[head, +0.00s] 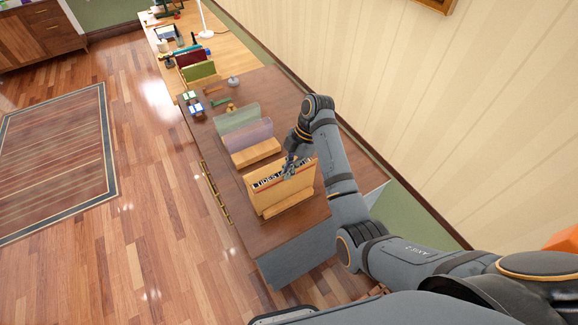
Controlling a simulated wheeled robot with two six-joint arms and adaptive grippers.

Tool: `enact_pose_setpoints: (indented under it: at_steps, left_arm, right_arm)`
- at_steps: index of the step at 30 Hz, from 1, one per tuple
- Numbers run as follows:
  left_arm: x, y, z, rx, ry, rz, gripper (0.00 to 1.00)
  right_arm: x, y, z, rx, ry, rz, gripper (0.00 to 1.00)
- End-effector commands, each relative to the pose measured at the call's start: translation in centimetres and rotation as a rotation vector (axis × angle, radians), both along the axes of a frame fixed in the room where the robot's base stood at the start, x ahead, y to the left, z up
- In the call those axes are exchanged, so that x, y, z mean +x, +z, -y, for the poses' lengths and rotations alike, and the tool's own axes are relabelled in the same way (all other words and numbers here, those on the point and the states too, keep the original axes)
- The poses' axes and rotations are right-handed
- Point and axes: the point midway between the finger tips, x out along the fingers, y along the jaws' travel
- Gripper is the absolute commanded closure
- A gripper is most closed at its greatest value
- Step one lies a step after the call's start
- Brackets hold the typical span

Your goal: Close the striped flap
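A tan, upright box-like holder (270,199) stands near the close end of the dark wooden top. A strip with dark and white lettering or marks (268,182) runs along its upper edge. I cannot make out a part that is clearly a striped flap. My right gripper (290,170) points down at the top edge of the holder, over the strip, and hides part of it. I cannot tell whether it touches, or whether its fingers are open or shut. My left gripper is not in view.
Behind the holder stand a purple-grey panel (247,138) and a grey-green panel (236,118). Further along are a green panel (201,72) and a white lamp (205,31). A wall (400,110) runs along the right. The wooden floor (140,220) is open on the left.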

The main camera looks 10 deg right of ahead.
Motion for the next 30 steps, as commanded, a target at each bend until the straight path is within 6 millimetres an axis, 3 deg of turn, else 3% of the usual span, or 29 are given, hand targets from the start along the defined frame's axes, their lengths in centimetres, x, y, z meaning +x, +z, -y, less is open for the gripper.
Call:
enact_pose_setpoints:
  at_steps: [14,19,30]
  left_arm:
    - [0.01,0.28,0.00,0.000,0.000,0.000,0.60]
    - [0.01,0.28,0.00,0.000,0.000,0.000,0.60]
    - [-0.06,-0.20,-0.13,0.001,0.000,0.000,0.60]
  right_arm:
    - [0.13,-0.01,0.00,-0.005,-0.001,-0.012,1.00]
    - [0.11,-0.01,-0.01,-0.005,-0.001,-0.012,0.75]
    - [0.03,-0.27,0.02,-0.001,-0.001,-0.002,0.74]
